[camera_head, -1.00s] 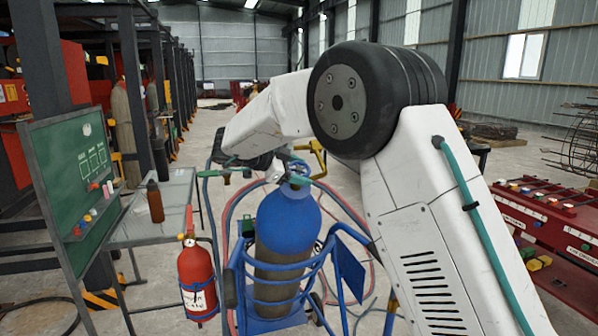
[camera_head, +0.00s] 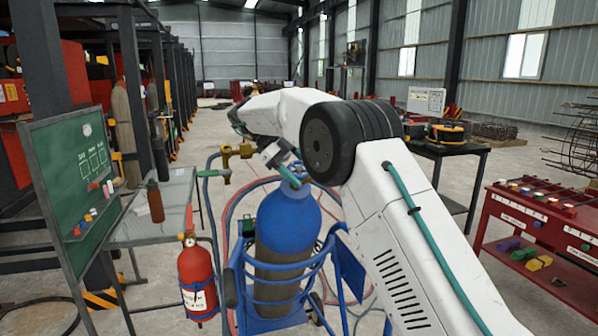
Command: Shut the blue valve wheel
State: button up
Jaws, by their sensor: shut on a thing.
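The blue gas cylinder (camera_head: 289,222) stands upright in the blue cart in the middle of the head view. The blue valve wheel (camera_head: 297,180) is at its top, small and partly covered by my arm. My gripper (camera_head: 288,172) reaches down to the wheel from the upper left, its grey body tilted. Its fingers are small here and appear shut on the wheel's rim. The far side of the wheel and the exact contact are hidden. A brass fitting (camera_head: 238,150) with a green-tipped part is just left of my gripper.
A red fire extinguisher (camera_head: 197,277) is left of the blue cart (camera_head: 271,325). A green board (camera_head: 72,172) and a grey table (camera_head: 150,227) with a brown bottle (camera_head: 155,201) are further left. A red bench (camera_head: 530,220) is at right. Hoses lie around the cart.

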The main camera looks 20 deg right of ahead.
jog(key=shift+d+m, duration=0.1)
jog(key=shift+m, duration=0.2)
jog(key=o, duration=1)
jog(key=shift+c, duration=0.2)
